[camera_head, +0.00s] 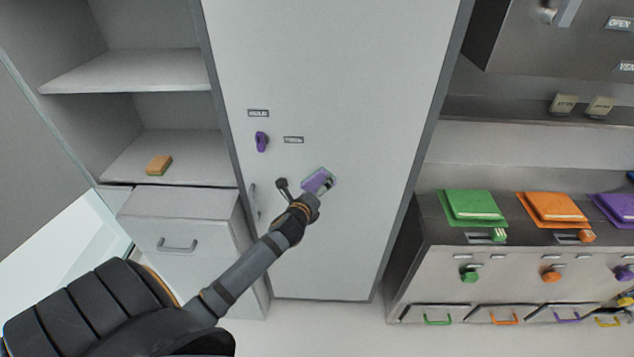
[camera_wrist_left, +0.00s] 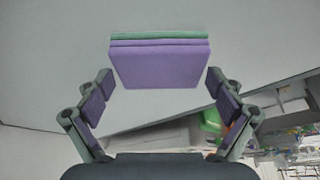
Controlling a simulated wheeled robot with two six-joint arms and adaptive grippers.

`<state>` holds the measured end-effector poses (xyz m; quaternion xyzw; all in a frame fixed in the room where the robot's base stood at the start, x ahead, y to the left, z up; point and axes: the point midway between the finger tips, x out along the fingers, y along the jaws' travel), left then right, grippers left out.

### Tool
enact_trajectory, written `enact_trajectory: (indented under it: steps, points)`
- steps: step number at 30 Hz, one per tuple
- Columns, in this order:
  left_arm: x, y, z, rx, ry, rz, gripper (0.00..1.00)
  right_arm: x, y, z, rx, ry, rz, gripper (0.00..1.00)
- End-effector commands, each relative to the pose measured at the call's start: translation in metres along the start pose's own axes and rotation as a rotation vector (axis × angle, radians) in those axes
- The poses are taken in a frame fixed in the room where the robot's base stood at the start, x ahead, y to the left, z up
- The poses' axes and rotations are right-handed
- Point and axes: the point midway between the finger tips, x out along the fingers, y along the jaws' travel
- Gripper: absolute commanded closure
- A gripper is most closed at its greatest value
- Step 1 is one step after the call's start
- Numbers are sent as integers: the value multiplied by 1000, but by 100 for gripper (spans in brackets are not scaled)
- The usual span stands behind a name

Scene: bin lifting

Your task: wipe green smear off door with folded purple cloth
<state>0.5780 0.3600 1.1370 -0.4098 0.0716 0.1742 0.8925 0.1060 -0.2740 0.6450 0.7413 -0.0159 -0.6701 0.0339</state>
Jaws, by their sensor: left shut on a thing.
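The folded purple cloth (camera_head: 318,179) is at the tall grey door (camera_head: 335,90), right of its handle, held by my left gripper (camera_head: 305,188). In the left wrist view the cloth (camera_wrist_left: 160,66) fills the gap between the fingers of my left gripper (camera_wrist_left: 161,82), which are shut on its sides. A green strip (camera_wrist_left: 160,36) runs along the cloth's far edge; I cannot tell whether it is the smear or part of the cloth. The cloth appears at or very near the door; exact contact is unclear. My right gripper is out of view.
A purple knob (camera_head: 261,142) and small labels are on the door, left of the cloth. An orange-brown sponge (camera_head: 158,165) lies on the left shelf. The upper door is clear.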

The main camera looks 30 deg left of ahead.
Motion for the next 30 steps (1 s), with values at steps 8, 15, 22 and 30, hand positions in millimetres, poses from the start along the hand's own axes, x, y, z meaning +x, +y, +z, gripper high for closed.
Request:
enact_trajectory:
  steps: [8, 15, 22, 30]
  points:
    - [-16, 0, -6, -1, -1, 0, 32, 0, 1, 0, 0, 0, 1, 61]
    - [-17, 0, -6, -1, -1, 0, 32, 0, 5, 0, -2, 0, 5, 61]
    - [-33, 0, -14, -1, 1, 1, 32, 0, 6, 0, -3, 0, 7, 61]
    - [-44, 0, -18, -1, -1, -1, 32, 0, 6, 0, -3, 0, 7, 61]
